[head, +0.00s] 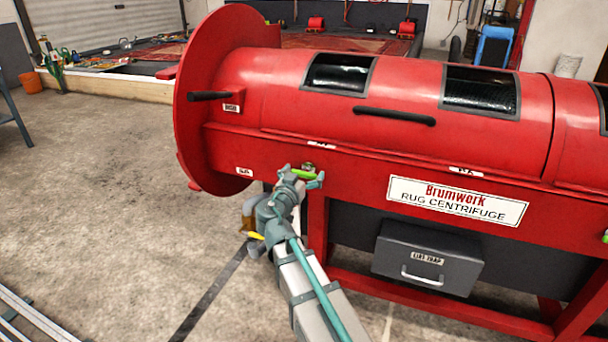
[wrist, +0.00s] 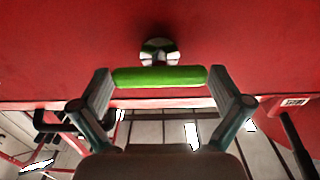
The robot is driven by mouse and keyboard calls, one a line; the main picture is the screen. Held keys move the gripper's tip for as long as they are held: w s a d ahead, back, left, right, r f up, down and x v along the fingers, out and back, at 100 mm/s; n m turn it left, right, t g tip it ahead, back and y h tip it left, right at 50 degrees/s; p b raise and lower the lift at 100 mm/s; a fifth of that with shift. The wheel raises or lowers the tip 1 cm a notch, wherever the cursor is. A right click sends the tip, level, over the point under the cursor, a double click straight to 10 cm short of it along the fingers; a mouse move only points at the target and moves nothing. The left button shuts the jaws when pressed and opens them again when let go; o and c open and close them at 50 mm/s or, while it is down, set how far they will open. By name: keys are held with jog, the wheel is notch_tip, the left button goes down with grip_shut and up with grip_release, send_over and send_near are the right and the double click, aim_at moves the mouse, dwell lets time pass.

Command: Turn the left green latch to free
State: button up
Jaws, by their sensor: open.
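The left green latch (head: 303,174) is a short bar on the front of the red rug centrifuge (head: 270,140), below its lid. In the wrist view the green bar (wrist: 160,77) lies level across a round metal pivot (wrist: 158,50). My gripper (head: 304,179) is at the latch with its jaws open. In the wrist view its two fingers (wrist: 158,82) stand at the two ends of the bar, one on each side. I cannot tell whether they touch it. Part of the latch is hidden by my gripper in the head view.
Another green latch (head: 605,238) shows at the right edge. A black lid handle (head: 395,116) and a grey drawer (head: 425,258) are on the machine. A large red end flange (head: 205,100) stands to the left. The concrete floor (head: 100,200) left of the machine is mostly clear.

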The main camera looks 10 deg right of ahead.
jog(key=shift+c, duration=0.3)
jog(key=c, duration=0.8)
jog(key=shift+c, duration=0.2)
jog(key=shift+n, duration=0.4)
jog(key=n, duration=0.3)
jog(key=shift+a+n, duration=0.1)
jog(key=shift+n, duration=0.3)
jog(key=n, duration=0.4)
jog(key=shift+w+a+n, duration=0.1)
jog(key=shift+n, duration=0.2)
jog(key=n+p, duration=0.3)
jog(key=n, duration=0.2)
jog(key=shift+f, duration=0.15)
jog(key=shift+f+n+p, duration=0.2)
jog(key=shift+n+p, duration=0.75)
jog(key=shift+n, duration=0.95)
